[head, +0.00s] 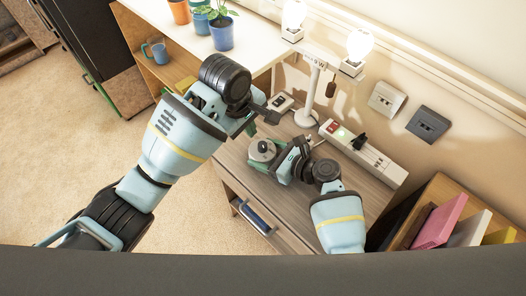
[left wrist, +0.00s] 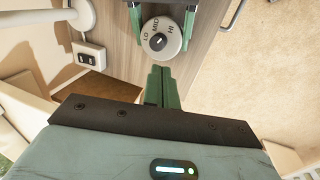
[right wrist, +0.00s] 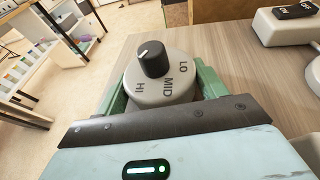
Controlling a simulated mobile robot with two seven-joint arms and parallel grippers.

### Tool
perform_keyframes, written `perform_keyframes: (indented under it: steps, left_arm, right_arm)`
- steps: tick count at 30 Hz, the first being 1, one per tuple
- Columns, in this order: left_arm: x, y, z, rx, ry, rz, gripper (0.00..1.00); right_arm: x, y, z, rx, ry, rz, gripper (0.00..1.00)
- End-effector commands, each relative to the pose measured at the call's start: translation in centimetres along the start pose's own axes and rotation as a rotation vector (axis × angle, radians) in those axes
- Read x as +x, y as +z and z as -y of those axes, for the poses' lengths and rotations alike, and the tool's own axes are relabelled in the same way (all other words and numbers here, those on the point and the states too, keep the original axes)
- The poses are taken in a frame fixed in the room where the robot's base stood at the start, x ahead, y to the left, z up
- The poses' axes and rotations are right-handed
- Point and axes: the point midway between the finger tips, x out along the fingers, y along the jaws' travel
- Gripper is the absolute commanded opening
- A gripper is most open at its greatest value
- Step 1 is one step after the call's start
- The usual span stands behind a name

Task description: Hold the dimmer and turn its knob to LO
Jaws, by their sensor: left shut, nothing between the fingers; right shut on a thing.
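The dimmer (head: 262,149) is a round pale disc marked LO, MID and HI, with a dark knob (right wrist: 153,59). It also shows in the left wrist view (left wrist: 158,48). In the right wrist view the knob's white mark lies at the upper left of its top, away from LO on the right. My right gripper (right wrist: 160,95) is shut on the dimmer's body, one green finger at each side. My left gripper (left wrist: 160,84) is shut and empty. Its closed fingertips lie beside the dimmer's edge in the left wrist view; I cannot tell the height gap.
A wooden desk (head: 335,172) lies beneath. A power strip (head: 362,151) stands right of the dimmer, and a lamp base (head: 306,117) and a small switch box (head: 281,102) stand behind it. A book rack (head: 414,211) is at right. Free floor lies left.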

Motion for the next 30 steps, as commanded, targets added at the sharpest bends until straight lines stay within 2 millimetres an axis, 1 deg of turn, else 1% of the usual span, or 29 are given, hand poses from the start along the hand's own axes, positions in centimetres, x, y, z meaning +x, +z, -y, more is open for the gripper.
perform_keyframes:
  steps: [5,18,24,30]
  left_arm:
    - [0.9,0.0,0.3,0.000,-0.003,0.000,0.00]
    - [5.6,0.0,1.5,0.000,-0.001,0.000,0.00]
    - [6.7,0.0,1.7,0.001,0.000,0.000,0.00]
    - [6.8,0.0,1.8,0.001,0.001,-0.001,0.00]
  right_arm:
    - [0.0,-0.1,0.0,0.001,0.001,-0.002,0.58]
    - [0.0,-0.1,-0.1,0.001,0.001,-0.002,0.58]
    - [0.0,-0.1,-0.1,0.001,0.001,-0.002,0.58]
    - [0.0,-0.1,-0.1,0.001,0.001,-0.002,0.58]
